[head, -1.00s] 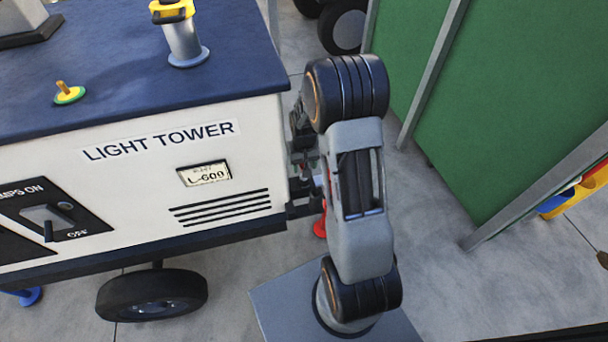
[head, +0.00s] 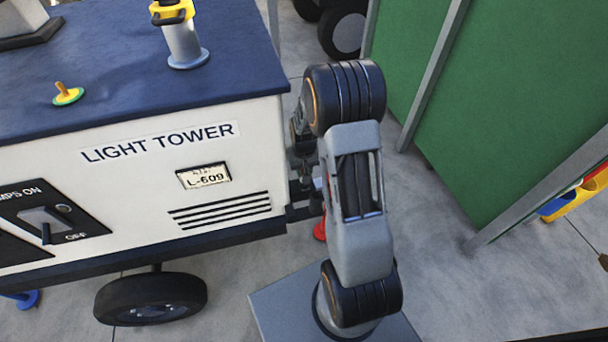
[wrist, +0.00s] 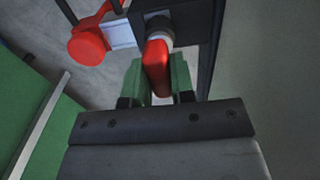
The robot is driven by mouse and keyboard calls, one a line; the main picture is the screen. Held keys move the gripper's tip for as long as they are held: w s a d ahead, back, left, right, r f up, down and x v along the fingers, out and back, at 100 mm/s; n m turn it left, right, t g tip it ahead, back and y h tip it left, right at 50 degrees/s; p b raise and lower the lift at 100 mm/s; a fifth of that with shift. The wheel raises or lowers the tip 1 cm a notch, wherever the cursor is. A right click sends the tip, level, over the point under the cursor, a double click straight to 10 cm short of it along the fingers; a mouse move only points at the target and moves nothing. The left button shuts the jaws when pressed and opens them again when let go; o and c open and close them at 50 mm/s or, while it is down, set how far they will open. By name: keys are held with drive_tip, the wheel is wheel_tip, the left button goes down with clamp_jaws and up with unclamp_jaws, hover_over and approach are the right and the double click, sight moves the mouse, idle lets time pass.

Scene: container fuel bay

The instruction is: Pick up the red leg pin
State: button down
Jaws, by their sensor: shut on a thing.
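The red leg pin (wrist: 156,66) is in the middle of the wrist view, its far end at a pale round collar on a dark bracket. My gripper (wrist: 159,78) has its two green fingers shut on the pin, one on each side. Whether the pin is still seated in the bracket is hard to tell. In the head view my arm hides the gripper and the pin at the right end of the light tower (head: 140,185).
A red round foot (wrist: 88,46) is left of the pin in the wrist view; a red foot (head: 319,228) also shows behind my arm in the head view. A green container panel (head: 530,90) stands at the right. Grey floor lies between.

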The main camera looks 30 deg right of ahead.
drive_tip(key=shift+r+p, duration=1.6)
drive_tip(key=shift+r, duration=3.45)
